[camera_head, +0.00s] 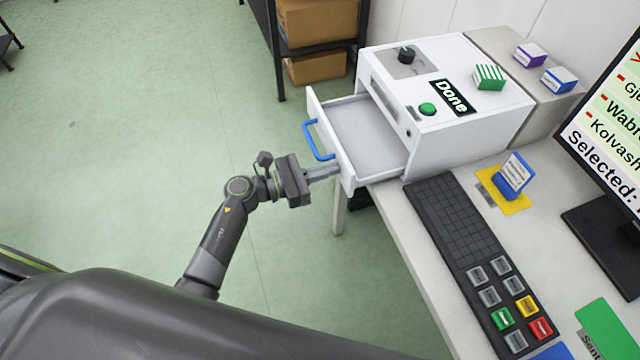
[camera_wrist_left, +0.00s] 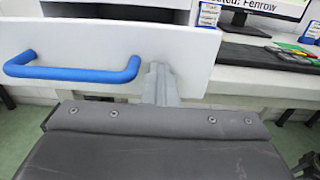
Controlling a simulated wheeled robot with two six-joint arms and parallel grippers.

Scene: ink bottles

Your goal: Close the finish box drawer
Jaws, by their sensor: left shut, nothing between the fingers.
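The finish box (camera_head: 455,75) is a white case with a green button and a "Done" label, at the table's far end. Its drawer (camera_head: 362,135) is pulled out and looks empty. The drawer front carries a blue handle (camera_head: 318,143), which also shows in the left wrist view (camera_wrist_left: 75,72). My left gripper (camera_head: 338,170) is shut and empty. Its fingertips are at the drawer front, to the right of the handle; I cannot tell whether they touch it. In the left wrist view the fingers (camera_wrist_left: 160,84) point at the white front panel (camera_wrist_left: 200,48). My right gripper is not in view.
A green-striped box (camera_head: 489,77) sits on top of the finish box. A grey case (camera_head: 540,85) behind it bears two small boxes. A black button panel (camera_head: 480,260), a yellow stand (camera_head: 503,190) and a monitor (camera_head: 610,120) are on the table (camera_head: 420,280). Green floor is free at left.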

